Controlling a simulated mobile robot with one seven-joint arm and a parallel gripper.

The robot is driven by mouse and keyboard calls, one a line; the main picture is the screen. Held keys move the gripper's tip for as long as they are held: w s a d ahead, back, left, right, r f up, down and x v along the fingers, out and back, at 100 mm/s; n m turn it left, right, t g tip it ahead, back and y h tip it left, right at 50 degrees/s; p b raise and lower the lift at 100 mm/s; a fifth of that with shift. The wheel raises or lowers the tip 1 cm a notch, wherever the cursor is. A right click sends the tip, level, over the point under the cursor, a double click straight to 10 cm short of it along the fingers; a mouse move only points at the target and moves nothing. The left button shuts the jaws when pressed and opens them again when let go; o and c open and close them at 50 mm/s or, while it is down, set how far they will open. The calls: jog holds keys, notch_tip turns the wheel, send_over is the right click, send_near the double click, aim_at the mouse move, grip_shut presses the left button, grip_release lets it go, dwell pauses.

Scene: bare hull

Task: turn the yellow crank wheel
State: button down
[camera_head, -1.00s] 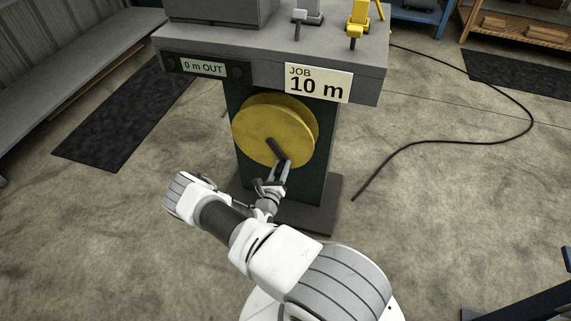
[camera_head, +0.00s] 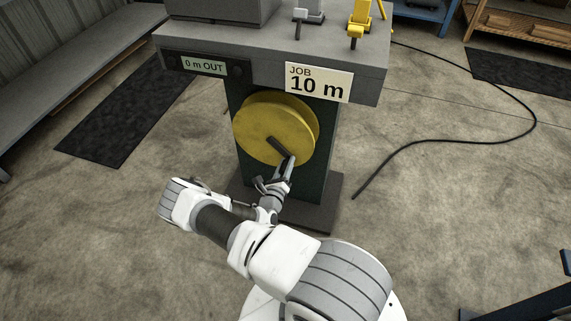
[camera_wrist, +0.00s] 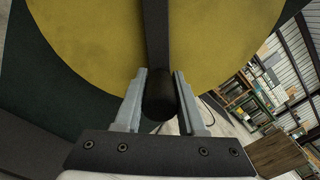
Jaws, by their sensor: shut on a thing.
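The yellow crank wheel (camera_head: 268,124) is mounted on the front of the dark green pedestal, below the grey bench top. A dark crank arm (camera_head: 279,149) runs from near the wheel's middle toward its lower right edge. My gripper (camera_head: 288,163) is at the outer end of that arm. In the wrist view, the yellow wheel (camera_wrist: 215,40) fills the upper part, with the dark crank arm (camera_wrist: 157,40) crossing it. My gripper (camera_wrist: 159,95) has its two fingers on either side of the black knob-like handle (camera_wrist: 160,98), shut on it.
The bench carries a "0 m OUT" display (camera_head: 203,66) and a "JOB 10 m" sign (camera_head: 318,83). A yellow lever device (camera_head: 357,28) stands on top. A black cable (camera_head: 440,141) lies on the floor at right. A dark mat (camera_head: 120,115) lies at left.

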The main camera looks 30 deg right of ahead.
jog(key=shift+s+f, duration=0.15)
jog(key=c, duration=0.5)
grip_release()
jog(key=p+v, duration=0.3)
jog(key=v, duration=1.4)
jog(key=shift+a+p, duration=0.2)
jog(key=shift+p, duration=0.15)
